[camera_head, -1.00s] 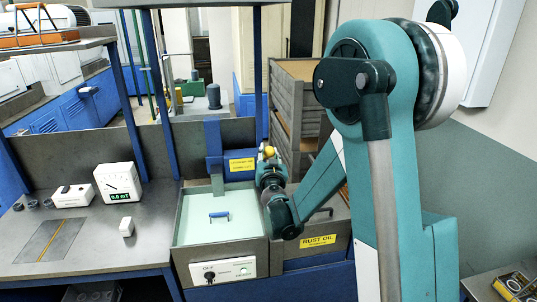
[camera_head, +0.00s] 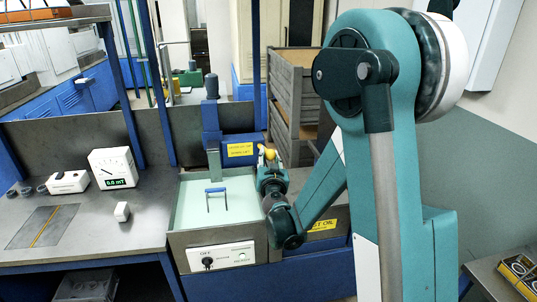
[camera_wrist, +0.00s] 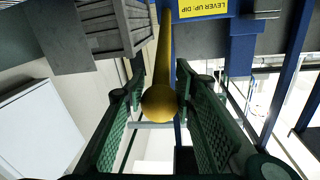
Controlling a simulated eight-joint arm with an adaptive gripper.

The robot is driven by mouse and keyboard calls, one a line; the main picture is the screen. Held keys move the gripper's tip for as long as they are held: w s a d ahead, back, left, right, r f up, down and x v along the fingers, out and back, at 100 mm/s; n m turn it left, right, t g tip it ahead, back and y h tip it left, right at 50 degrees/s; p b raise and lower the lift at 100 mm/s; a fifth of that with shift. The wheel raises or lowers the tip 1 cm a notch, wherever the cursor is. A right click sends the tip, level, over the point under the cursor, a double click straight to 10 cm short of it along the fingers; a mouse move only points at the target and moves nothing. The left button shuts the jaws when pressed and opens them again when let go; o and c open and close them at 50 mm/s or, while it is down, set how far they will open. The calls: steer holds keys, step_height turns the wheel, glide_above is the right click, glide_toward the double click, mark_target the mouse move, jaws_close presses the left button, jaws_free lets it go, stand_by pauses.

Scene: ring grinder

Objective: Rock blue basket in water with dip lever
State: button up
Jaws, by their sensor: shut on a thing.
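The blue basket shows as a blue handle (camera_head: 215,190) with thin legs standing above the pale green liquid in the tank (camera_head: 186,218); any basket body below is hidden. The dip lever (camera_head: 269,154) has a yellow rod and ball knob at the right end of the blue housing. It also shows in the wrist view (camera_wrist: 160,102), with the knob between the green padded fingers. My gripper (camera_head: 265,162), also in the wrist view (camera_wrist: 159,88), is shut on the dip lever's knob, right of the tank.
A blue lift column (camera_head: 211,125) stands behind the tank. The blue housing carries a yellow label (camera_head: 241,150). A control panel (camera_head: 222,257) is on the tank front. A meter (camera_head: 113,168) and white block (camera_head: 122,211) sit on the left bench. Grey drawers (camera_head: 290,90) stand behind my arm.

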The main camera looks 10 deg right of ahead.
steer(key=shift+s+f+b, duration=0.25)
steer(key=shift+f+b, duration=0.15)
steer(key=shift+f, duration=0.5)
steer(key=shift+c, duration=0.2)
steer(key=o, duration=1.1)
steer(key=shift+s, duration=0.15)
steer(key=s, duration=0.4)
steer(key=s+a, duration=0.1)
steer(key=s, duration=0.6)
steer(key=shift+s+a, duration=0.2)
steer(key=shift+s, duration=0.1)
